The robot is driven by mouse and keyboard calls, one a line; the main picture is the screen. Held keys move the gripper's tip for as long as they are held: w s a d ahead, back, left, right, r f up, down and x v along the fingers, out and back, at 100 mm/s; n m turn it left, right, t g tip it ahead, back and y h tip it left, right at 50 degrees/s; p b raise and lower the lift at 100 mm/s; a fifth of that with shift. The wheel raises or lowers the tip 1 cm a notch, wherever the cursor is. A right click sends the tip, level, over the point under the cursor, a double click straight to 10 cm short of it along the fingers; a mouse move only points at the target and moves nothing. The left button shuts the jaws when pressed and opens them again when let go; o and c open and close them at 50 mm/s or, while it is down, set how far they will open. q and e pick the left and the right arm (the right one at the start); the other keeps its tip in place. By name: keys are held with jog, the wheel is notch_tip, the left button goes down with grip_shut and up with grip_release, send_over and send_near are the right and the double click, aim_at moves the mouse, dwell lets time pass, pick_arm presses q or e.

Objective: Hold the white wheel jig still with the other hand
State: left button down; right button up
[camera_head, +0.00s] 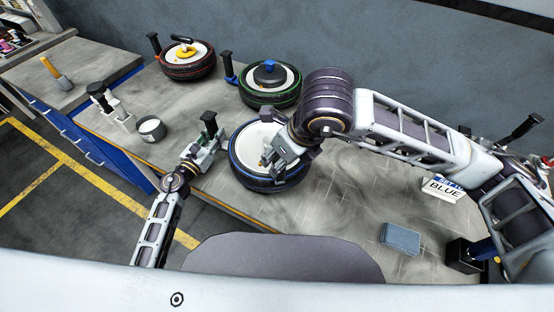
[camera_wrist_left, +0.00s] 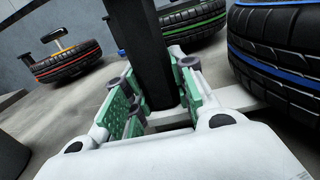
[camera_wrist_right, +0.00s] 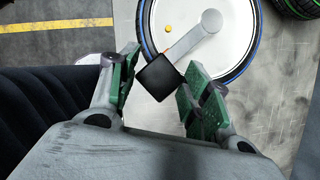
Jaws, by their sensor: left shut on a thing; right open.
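The white wheel jig (camera_wrist_left: 233,97) has an upright black handle (camera_head: 209,122) and stands beside the blue-striped tyre (camera_head: 238,171). My left gripper (camera_head: 207,143) is shut on this handle. In the left wrist view the black post (camera_wrist_left: 150,50) stands between the green finger pads, and the jig's white base reaches toward the blue-striped tyre. My right gripper (camera_wrist_right: 155,85) is open above the blue-striped wheel. A grey lever with a square black end (camera_wrist_right: 161,77) lies on the wheel's white disc (camera_wrist_right: 228,50); in the right wrist view the black end shows between the open fingers.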

jog(key=v, duration=0.6)
dwell(0.4)
pick_arm(q)
jog(key=c, duration=1.1)
grip_release()
jog(key=shift+s, duration=0.15)
jog(key=shift+v, duration=5.9)
pick_arm(e)
jog(key=shift+s, duration=0.1)
